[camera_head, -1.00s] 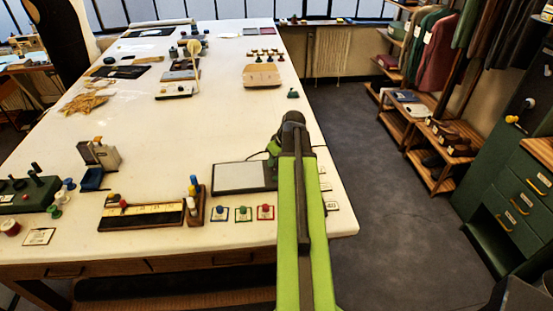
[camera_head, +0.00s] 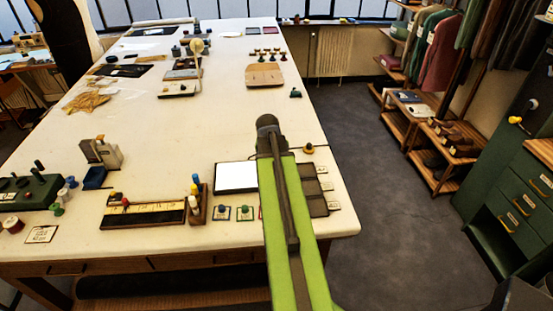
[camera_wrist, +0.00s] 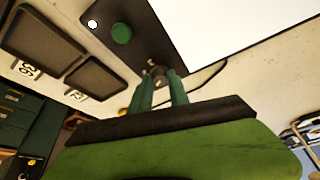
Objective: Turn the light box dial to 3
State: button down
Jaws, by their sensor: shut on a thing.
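The light box shows in the head view as a bright white panel (camera_head: 236,176) left of my arm, its right side hidden by the arm. In the wrist view its white surface (camera_wrist: 230,22) meets a dark frame (camera_wrist: 148,38) with a green round button (camera_wrist: 121,33) and a small white dot. My gripper (camera_wrist: 158,80) has its green fingers shut on a small dark dial (camera_wrist: 157,71) at the frame's edge. The dial's number setting is not readable. In the head view my arm hides the gripper and dial.
Dark trays (camera_head: 311,187) with number cards lie right of my arm, near the table's right edge. A dark cable (camera_wrist: 207,78) runs beside the gripper.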

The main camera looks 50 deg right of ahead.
jog(key=m+g, duration=0.1)
jog(key=m, duration=0.3)
jog(key=m+g, duration=0.1)
jog(key=m, duration=0.1)
jog(key=shift+w+m+g+h, duration=0.3)
jog(key=m+g, duration=0.1)
jog(key=m, duration=0.1)
jog(key=m+g, duration=0.1)
jog(key=m, duration=0.2)
jog(key=shift+w+d, duration=0.1)
jog(key=shift+w, duration=0.1)
jog(key=m+y, duration=0.1)
jog(key=m, duration=0.2)
jog(key=m+g+y, duration=0.1)
jog(key=m, duration=0.1)
jog(key=shift+w+d+m+g, duration=0.15)
jog(key=shift+m+g, duration=0.15)
jog(key=shift+m, duration=0.1)
jog(key=m+y, duration=0.1)
jog(key=m, duration=0.1)
jog(key=m+y, duration=0.1)
jog(key=m, duration=0.2)
jog(key=shift+d+m+g, duration=0.15)
jog(key=shift+m+g, duration=0.15)
jog(key=shift+g, duration=0.1)
jog(key=c, duration=1.3)
grip_release()
jog(key=shift+o, duration=0.2)
